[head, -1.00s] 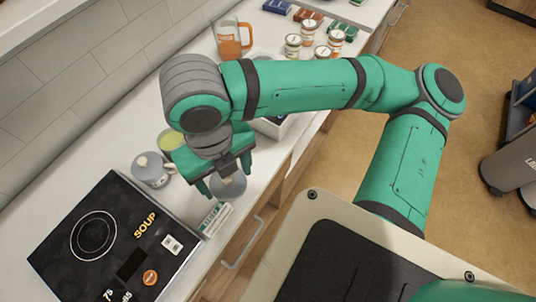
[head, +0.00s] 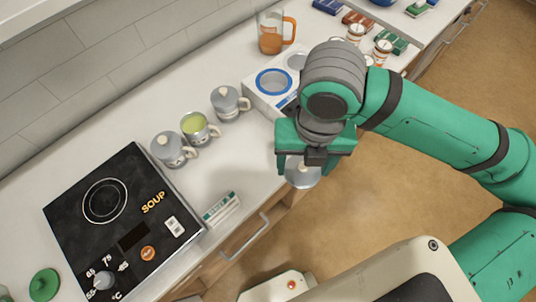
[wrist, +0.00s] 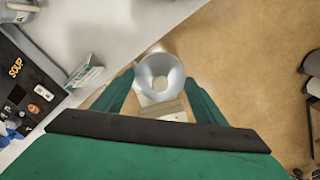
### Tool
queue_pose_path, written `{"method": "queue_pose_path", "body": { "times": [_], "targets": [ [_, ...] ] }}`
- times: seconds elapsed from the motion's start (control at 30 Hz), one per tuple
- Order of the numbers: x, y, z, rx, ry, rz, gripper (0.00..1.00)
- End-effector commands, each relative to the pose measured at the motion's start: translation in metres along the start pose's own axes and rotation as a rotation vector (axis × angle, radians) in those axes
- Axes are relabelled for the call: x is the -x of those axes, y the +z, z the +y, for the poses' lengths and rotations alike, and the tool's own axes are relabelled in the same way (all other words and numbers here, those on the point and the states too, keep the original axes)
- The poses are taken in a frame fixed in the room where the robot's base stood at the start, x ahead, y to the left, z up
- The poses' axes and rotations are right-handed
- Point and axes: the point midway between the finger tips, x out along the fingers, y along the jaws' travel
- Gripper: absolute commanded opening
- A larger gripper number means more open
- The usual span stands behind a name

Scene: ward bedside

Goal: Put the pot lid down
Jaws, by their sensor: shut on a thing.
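My gripper (head: 305,167) is shut on a pale grey round pot lid (head: 301,179), holding it in the air by the counter's front edge. In the wrist view the lid (wrist: 147,68) sits between the fingertips of my gripper (wrist: 159,82), with floor and a pale surface below. An open cup-like pot with green contents (head: 193,124) stands on the white counter (head: 110,128). A grey lidded pot (head: 168,151) stands on its left, and another (head: 226,103) on its right. The lid's top is partly hidden by my gripper.
A black cooktop marked SOUP (head: 80,235) lies at the left. A white unit with a blue ring (head: 272,82) stands behind my gripper. A small green-and-white box (head: 221,209) lies near the front edge. An orange-handled jug (head: 270,40) and several jars are farther back. Counter between cooktop and wall is bare.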

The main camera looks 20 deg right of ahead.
Motion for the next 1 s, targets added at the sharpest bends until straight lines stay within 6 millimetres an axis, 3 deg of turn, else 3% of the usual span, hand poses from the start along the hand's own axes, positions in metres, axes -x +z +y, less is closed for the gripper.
{"method": "queue_pose_path", "body": {
  "times": [0.4,0.6,1.0],
  "targets": [
    [-0.038,0.057,0.065,0.008,-0.003,0.001,0.44],
    [-0.071,0.074,0.083,0.004,-0.002,0.002,0.44],
    [-0.106,0.088,0.097,0.0,-0.002,0.003,0.44]
  ]
}}
